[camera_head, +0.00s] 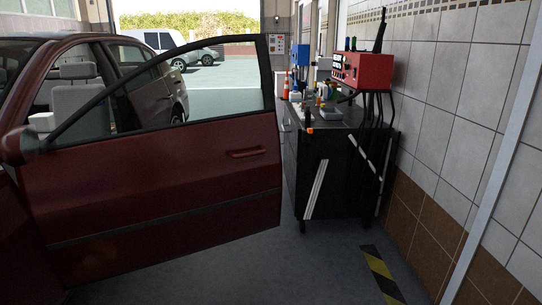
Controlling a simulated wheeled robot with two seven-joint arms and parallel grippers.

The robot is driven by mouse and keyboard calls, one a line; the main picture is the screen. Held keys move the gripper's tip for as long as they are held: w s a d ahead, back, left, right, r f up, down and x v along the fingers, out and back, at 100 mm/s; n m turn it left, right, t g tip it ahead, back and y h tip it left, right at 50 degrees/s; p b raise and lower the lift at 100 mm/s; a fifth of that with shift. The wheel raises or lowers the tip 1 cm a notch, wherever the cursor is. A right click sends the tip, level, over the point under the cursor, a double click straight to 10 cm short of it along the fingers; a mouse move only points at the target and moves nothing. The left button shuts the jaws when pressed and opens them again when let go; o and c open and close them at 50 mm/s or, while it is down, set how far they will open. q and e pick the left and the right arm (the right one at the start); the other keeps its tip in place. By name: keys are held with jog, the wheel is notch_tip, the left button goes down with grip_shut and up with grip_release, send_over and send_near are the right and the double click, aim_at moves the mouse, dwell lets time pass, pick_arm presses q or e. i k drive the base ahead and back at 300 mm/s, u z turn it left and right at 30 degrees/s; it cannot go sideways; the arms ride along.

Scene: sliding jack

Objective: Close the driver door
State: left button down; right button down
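The driver door (165,180) of the dark red car is swung wide open and fills the left and middle of the head view. Its outer face is toward me, with the handle (248,153) near its right edge and the side mirror (18,146) at the left. The car body (150,95) and a grey seat (80,95) show through the door's window. Neither of my grippers is in view, so nothing is seen touching the door.
A black tool cart (335,170) stands just right of the door's free edge, with a red box (362,70) and several small items on top. A tiled wall (450,100) bounds the right. Grey floor (290,270) is clear in front. Outside, cars (150,40) are parked.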

aim_at(104, 208)
jog(key=i, duration=1.9)
jog(key=u, duration=0.9)
jog(key=i, duration=0.9)
jog(key=z, duration=0.35)
